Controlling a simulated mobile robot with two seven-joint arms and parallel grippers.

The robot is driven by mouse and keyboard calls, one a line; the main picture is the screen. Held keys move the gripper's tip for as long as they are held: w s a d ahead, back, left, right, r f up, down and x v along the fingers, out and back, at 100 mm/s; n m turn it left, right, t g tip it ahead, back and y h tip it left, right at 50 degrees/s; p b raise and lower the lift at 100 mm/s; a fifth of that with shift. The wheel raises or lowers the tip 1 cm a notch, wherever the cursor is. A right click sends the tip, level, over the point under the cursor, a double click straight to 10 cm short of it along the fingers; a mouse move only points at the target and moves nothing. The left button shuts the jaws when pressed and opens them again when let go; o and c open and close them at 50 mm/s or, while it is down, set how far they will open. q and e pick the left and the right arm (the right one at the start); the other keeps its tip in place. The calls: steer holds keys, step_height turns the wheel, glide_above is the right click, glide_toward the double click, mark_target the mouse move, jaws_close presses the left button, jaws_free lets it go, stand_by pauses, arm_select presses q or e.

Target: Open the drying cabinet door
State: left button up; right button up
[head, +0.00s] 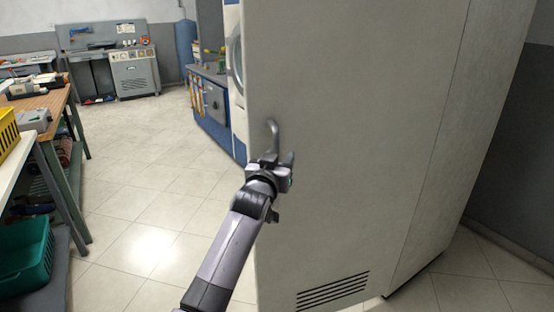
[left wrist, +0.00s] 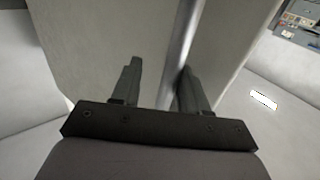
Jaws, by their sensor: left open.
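The drying cabinet (head: 490,120) is the tall off-white box filling the right half of the head view. Its door (head: 350,150) faces me, and no open gap shows along its edges. A grey vertical bar handle (head: 272,130) stands near the door's left edge. My left gripper (head: 277,159) is open at the lower part of this handle. In the left wrist view, the handle (left wrist: 183,45) runs between the two fingers of my left gripper (left wrist: 160,68), closer to the right finger. Whether a finger touches it, I cannot tell. My right gripper is not in view.
A workbench (head: 55,103) with a yellow basket (head: 8,135) and a green bin (head: 25,255) stands at the left. A blue cabinet (head: 213,105) and a white machine (head: 236,65) are behind the drying cabinet. The tiled floor (head: 150,190) between is clear.

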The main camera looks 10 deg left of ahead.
arm_select(q)
steer(key=shift+a, duration=0.1)
steer(key=s, duration=0.7)
steer(key=shift+a, duration=0.25)
steer(key=shift+c, duration=0.3)
